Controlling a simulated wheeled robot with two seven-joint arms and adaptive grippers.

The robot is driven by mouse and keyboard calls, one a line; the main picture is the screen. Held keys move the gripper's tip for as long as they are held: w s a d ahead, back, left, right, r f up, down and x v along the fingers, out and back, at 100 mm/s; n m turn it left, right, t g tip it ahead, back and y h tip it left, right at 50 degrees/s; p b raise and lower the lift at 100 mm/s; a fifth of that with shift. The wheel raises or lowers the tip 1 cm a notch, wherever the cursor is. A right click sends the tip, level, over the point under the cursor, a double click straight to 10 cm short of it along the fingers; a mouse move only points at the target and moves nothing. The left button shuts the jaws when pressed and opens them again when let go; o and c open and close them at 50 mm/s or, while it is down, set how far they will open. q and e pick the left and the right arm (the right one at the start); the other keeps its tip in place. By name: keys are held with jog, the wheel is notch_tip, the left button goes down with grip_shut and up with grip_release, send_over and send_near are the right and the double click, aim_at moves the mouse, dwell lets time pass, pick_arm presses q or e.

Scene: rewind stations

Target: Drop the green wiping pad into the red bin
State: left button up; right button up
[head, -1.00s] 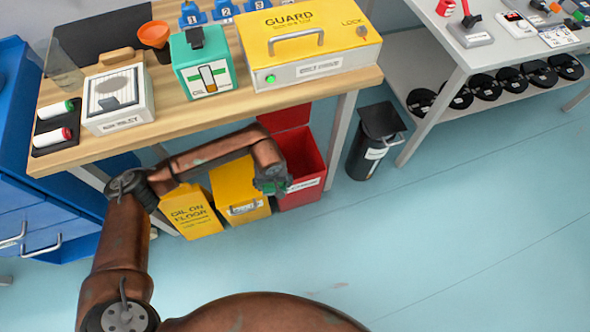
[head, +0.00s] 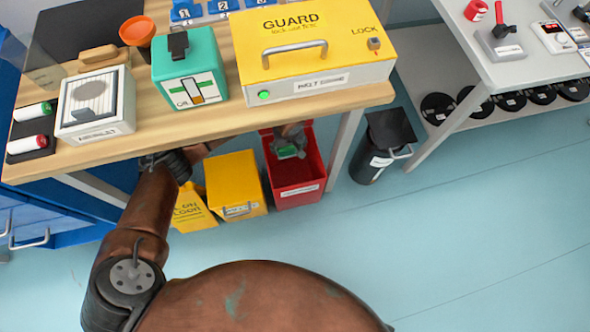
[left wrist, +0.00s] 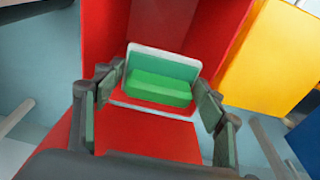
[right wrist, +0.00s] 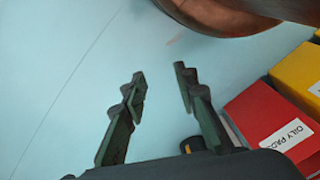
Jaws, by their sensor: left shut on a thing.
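The green wiping pad (head: 287,152) is a pale-edged block with a bright green grip; it also shows in the left wrist view (left wrist: 157,88). My left gripper (head: 290,143) is shut on it, one finger on each side. The red bin (head: 298,190) stands on the floor under the bench front, with its lid raised behind. The pad is over the bin's opening; I cannot tell how far inside. Red bin walls surround the pad in the left wrist view. My right gripper (right wrist: 160,82) is open and empty above the floor, near the bin (right wrist: 262,108) labelled for oily pads.
A yellow bin (head: 237,185) stands left of the red bin, with another yellow container (head: 192,210) beside it. A black bin (head: 378,150) stands right of the bench leg. The floor in front is clear.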

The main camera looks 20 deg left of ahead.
pick_arm(q)
jog(key=f, duration=0.2)
jog(key=f+b, duration=0.1)
jog(key=f, duration=0.1)
jog(key=shift+w+d, duration=0.1)
jog(key=shift+w, duration=0.2)
jog(key=shift+f+b, duration=0.3)
jog(key=shift+f, duration=0.25)
pick_arm(e)
jog(key=shift+t+y, duration=0.4)
jog(key=shift+t, duration=0.4)
jog(key=w+a+f, duration=0.1)
jog(key=w+f, duration=0.1)
jog(key=w+a+f, duration=0.1)
jog(key=shift+w+a+f, duration=0.2)
jog(key=shift+w+f, duration=0.2)
pick_arm(q)
jog(key=o, duration=1.2)
jog(key=shift+r, duration=0.4)
jog(key=r, duration=0.4)
jog(key=s+r, duration=0.1)
jog(key=r, duration=0.1)
jog(key=shift+d+r, duration=0.2)
jog(key=shift+r, duration=0.1)
